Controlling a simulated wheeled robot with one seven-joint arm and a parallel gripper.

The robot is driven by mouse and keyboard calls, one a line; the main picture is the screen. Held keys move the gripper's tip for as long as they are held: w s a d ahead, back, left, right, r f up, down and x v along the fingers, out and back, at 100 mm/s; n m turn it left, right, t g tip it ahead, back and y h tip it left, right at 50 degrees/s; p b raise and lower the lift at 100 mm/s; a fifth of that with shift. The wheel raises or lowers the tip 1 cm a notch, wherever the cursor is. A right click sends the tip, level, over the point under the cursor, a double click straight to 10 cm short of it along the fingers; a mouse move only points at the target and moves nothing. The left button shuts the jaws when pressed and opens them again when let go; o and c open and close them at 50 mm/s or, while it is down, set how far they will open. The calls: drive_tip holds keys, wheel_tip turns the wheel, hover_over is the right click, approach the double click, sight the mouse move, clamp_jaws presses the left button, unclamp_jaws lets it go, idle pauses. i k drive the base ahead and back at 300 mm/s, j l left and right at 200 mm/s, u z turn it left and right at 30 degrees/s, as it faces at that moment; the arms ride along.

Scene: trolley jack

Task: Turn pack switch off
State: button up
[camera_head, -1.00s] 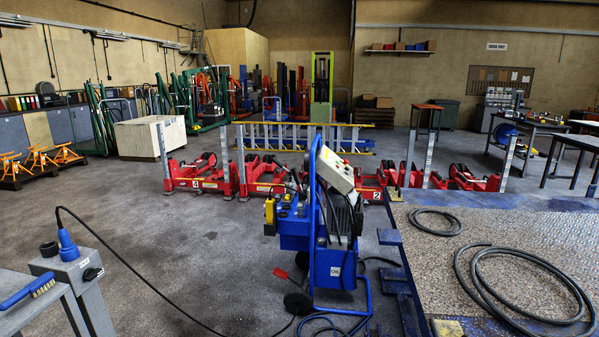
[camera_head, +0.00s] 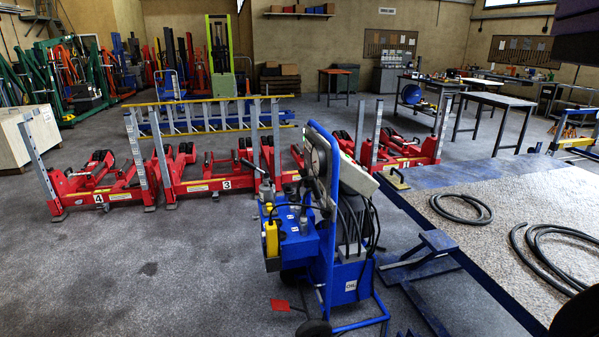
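The blue wheeled power pack (camera_head: 297,247) stands upright on the floor in the middle of the head view. A light grey control box (camera_head: 358,178) sits tilted at its top, behind the blue frame, and dark hoses hang below it. A yellow part (camera_head: 271,238) hangs on its left side. I cannot make out a switch or its position on the pack at this size. My gripper is not clearly visible; a dark rounded shape at the lower right corner cannot be identified.
Red trolley jacks (camera_head: 225,184) with grey posts stand behind the pack. A raised platform (camera_head: 480,235) with coiled black hoses fills the right, with a blue bracket (camera_head: 435,242) at its edge. The floor at the left front (camera_head: 120,280) is clear.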

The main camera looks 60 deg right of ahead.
sight(302, 173)
drive_tip(key=i+z, duration=0.15)
drive_tip(key=z, duration=0.25)
drive_tip(key=i+z, duration=0.15)
drive_tip(key=z, duration=0.25)
drive_tip(key=i+j+z, duration=0.1)
drive_tip(key=z, duration=0.3)
drive_tip(key=i+j+z, duration=0.1)
drive_tip(key=z, duration=0.3)
drive_tip(key=i+j, duration=0.75)
drive_tip(key=i+j+z, duration=0.1)
drive_tip(key=i+j, duration=0.6)
drive_tip(key=i, duration=0.3)
